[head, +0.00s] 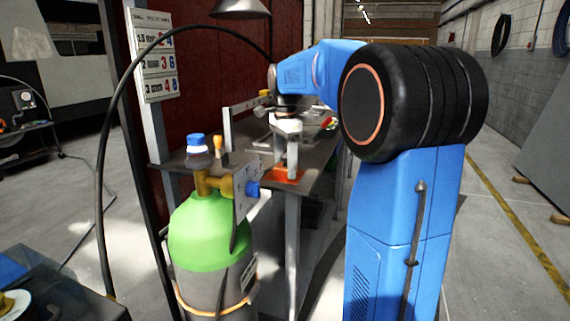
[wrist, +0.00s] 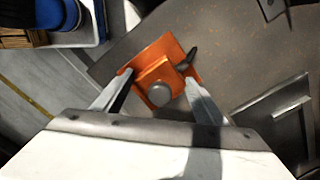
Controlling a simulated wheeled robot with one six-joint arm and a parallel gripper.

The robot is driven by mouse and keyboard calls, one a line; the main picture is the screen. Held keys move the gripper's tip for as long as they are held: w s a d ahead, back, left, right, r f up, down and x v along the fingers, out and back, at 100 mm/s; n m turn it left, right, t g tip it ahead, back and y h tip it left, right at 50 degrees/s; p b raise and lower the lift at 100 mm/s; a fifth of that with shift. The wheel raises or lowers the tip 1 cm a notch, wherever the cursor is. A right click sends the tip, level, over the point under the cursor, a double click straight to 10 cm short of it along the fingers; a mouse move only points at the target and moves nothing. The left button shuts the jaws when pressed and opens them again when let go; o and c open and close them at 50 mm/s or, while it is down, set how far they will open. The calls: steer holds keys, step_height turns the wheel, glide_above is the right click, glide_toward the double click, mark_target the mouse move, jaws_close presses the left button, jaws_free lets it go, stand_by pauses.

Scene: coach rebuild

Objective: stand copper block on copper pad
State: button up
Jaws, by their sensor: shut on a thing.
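My gripper (head: 285,160) points down over the near end of the workbench in the head view. The orange copper pad (head: 288,176) lies there under the fingers, close to the bench edge. In the wrist view my gripper (wrist: 158,77) is shut on the copper block (wrist: 153,73), with one finger on each side. A round grey knob shows on the block's near side. The copper pad (wrist: 152,50) shows behind and around the block. The block appears over the pad; I cannot tell whether it touches it. The fingers hide the block in the head view.
A green gas cylinder (head: 212,235) with a brass valve stands in front of the bench. A blue-capped container (head: 197,144) stands on the bench at left. A dark slender piece (wrist: 187,60) lies by the pad. A grey metal frame (wrist: 275,110) is to the right.

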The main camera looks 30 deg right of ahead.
mark_target(285, 155)
steer(key=o, duration=1.5)
step_height(285, 155, up, 12)
steer(key=shift+r, duration=0.1)
steer(key=shift+s, duration=0.1)
